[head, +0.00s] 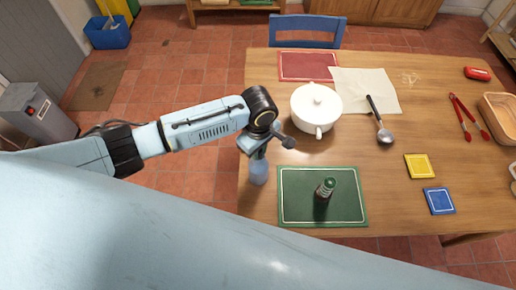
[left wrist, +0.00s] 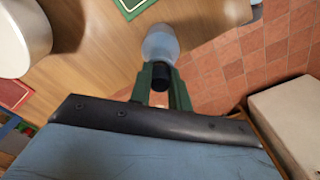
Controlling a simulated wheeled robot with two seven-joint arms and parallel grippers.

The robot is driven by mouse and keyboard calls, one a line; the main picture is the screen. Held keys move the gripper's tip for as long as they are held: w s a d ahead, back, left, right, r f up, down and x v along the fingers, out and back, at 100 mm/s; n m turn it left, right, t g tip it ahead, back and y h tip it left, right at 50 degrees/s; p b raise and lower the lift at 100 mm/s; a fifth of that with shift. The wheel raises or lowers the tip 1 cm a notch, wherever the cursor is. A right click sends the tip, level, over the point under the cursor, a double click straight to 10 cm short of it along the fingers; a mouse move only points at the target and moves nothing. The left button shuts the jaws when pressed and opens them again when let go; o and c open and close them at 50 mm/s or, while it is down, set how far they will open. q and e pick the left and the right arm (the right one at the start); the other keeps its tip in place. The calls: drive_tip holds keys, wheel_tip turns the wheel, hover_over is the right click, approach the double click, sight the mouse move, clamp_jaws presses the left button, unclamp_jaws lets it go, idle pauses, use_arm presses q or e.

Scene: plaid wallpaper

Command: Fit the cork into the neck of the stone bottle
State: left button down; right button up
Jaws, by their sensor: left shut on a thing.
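My left gripper (head: 256,150) is over the left edge of the table. In the left wrist view its two green fingers (left wrist: 160,84) are shut on the dark cylindrical end of a pale blue-grey, rounded, bottle-like thing (left wrist: 160,42). In the head view this thing (head: 258,172) hangs below the gripper, left of the green mat. A dark bottle with a green top (head: 325,190) stands upright on the green mat, apart from the gripper. I cannot tell which of these is the stone bottle, and I make out no separate cork. My right gripper is not in view.
The green mat (head: 293,211) lies at the table's near left. A white lidded pot (head: 311,112) stands behind it, with a pale sheet (head: 384,95) and a scoop (head: 384,133) to the right. Yellow (head: 419,166) and blue (head: 439,201) squares lie near right. Red tongs (head: 464,113) lie farther right.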

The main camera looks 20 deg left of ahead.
use_arm(q)
drive_tip(key=shift+s+f, duration=0.4)
drive_tip(key=shift+f, duration=0.15)
drive_tip(key=c, duration=1.7)
unclamp_jaws()
drive_tip(key=o, duration=0.4)
drive_tip(key=shift+w+f, duration=0.1)
drive_tip(key=shift+f, duration=0.1)
drive_tip(key=shift+a, duration=0.1)
drive_tip(key=shift+r, duration=0.4)
drive_tip(key=r, duration=1.3)
drive_tip(key=shift+w+p, duration=0.25)
drive_tip(key=shift+p, duration=0.15)
